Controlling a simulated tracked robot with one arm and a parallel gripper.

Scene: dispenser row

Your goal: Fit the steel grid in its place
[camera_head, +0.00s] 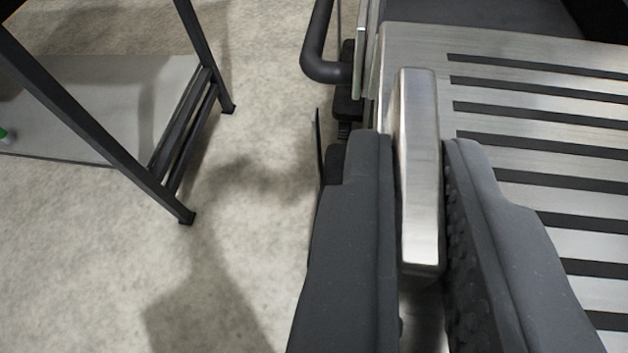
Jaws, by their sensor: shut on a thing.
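The steel grid (535,95) is a flat brushed metal plate with several dark parallel slots, at the right of the view. An upright steel handle (418,170) stands at the grid's left edge. My gripper (420,165) is shut on this handle, with one dark padded finger on each side of it. The fingers hide part of the grid's near left side. The right part of the grid runs out of the picture. What lies under the grid is hidden, so I cannot tell whether it is seated.
A dark bent bar (318,55) stands just left of the grid. A dark-framed stand with a grey lower shelf (110,110) is at the upper left. A small green thing (4,134) shows at the left edge. The pale floor (90,250) between is clear.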

